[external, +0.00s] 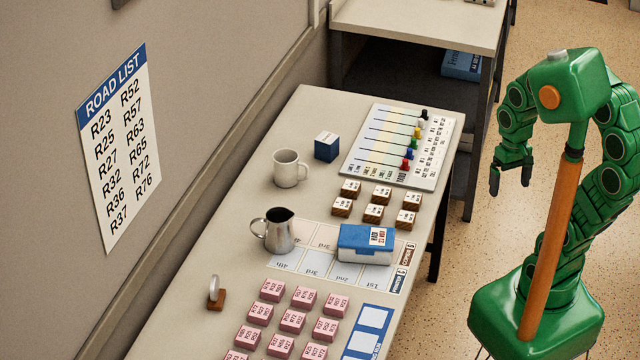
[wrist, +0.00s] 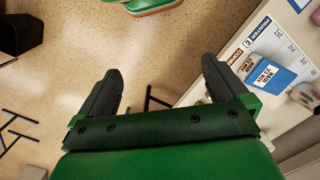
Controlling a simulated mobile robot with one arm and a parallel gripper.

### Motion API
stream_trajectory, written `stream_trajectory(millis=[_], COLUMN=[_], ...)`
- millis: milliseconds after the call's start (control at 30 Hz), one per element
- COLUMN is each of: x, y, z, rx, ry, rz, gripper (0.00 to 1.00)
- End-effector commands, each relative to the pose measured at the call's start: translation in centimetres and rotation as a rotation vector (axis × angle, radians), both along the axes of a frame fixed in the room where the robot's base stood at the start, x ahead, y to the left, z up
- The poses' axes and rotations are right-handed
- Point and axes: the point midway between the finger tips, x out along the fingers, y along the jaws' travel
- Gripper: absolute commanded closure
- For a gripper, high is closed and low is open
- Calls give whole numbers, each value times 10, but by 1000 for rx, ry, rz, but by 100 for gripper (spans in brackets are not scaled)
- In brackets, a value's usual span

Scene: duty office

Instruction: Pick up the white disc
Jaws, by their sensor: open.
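The white disc (external: 214,286) stands upright in a small brown wooden block at the left edge of the long table (external: 190,318), near the wall. It is small in the external view, and I cannot make it out in the wrist view. My gripper (external: 511,178) hangs over the floor to the right of the table, well away from the disc. In the wrist view my gripper (wrist: 161,68) has its two dark fingers spread, with only floor between them.
Pink blocks (external: 292,321) lie right of the disc. Behind them are a metal jug (external: 278,232), a blue-and-white box (external: 366,245), a mug (external: 287,168), a blue cube (external: 327,147), brown blocks (external: 373,213) and a board with pegs (external: 375,145). The wall borders the table's left side.

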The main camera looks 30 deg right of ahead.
Motion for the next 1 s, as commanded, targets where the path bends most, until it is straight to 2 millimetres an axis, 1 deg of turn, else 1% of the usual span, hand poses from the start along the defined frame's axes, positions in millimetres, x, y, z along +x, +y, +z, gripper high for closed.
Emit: stream_trajectory(millis=[100,167,200,267,300,367,400,467,500,567,600,667,800,867,1000], x=[37,55,67,84,95,109,120,133,142,155,163,174,197,206,221], y=[25,39,49,64,74,91,103,121,133,152,165,185,234,255,304], z=[-6,-9,-10,-14,-16,-19,-21,-25,-27,-31,-34,-37,-46,-49,-61], rx=[22,38,50,69,85,110,129,155,176,206,227,261,344,382,465], ry=[-52,-81,-101,-123,-140,-159,-172,-185,-197,-207,-214,-221,-226,-226,-206], rz=[-59,-97,-122,-163,-190,-231,-260,-303,-332,-377,-408,-454,-567,-616,-734], gripper=[0,0,0,0,0,0,0,0,0,0,0,0,0,0,0])
